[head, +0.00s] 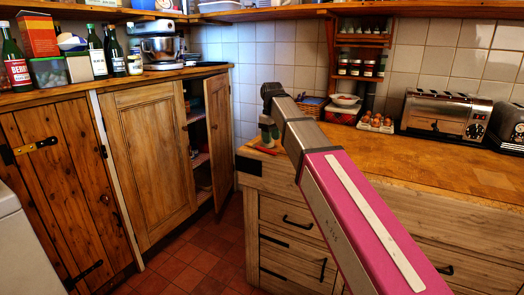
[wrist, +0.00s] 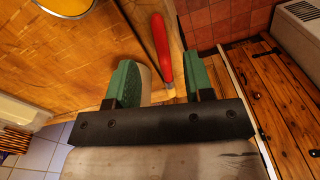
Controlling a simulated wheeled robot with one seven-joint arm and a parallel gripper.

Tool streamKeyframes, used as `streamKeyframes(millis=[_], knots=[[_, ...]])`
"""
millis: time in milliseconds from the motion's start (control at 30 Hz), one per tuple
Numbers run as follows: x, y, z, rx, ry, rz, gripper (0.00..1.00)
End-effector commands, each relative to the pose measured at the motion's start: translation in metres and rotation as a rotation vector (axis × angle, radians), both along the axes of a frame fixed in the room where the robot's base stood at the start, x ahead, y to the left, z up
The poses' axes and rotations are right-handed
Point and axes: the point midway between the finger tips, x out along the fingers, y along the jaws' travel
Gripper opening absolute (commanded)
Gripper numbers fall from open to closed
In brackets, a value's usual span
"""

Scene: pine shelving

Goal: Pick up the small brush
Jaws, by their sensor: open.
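A slim red handle with a pale yellowish end (wrist: 163,52), which looks like the small brush, lies on the wooden worktop by its edge. In the head view a bit of red (head: 265,150) shows on the worktop corner below my gripper (head: 268,134). In the wrist view my gripper (wrist: 158,72) is open, with its two green fingers apart. The red handle shows between the fingers, closer to the right one; I see no contact. A pale rounded shape beside the left finger is unclear, and bristles cannot be made out.
The wooden worktop (head: 440,168) holds a toaster (head: 445,115), an egg tray (head: 376,122) and a basket (head: 311,106) farther back. A cupboard door (head: 218,135) stands open to the left. A tiled floor gap (head: 190,262) lies between the units.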

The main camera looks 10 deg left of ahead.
Motion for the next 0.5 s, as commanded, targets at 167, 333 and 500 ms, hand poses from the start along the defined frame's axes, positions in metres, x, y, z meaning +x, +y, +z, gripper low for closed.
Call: streamKeyframes(millis=[167,333,500], knots=[[0.000,0.001,-0.010,-0.001,0.001,0.000,0.47],[0.002,0.004,-0.032,0.000,0.001,-0.001,0.47],[0.002,0.004,-0.051,0.000,0.000,-0.001,0.47]])
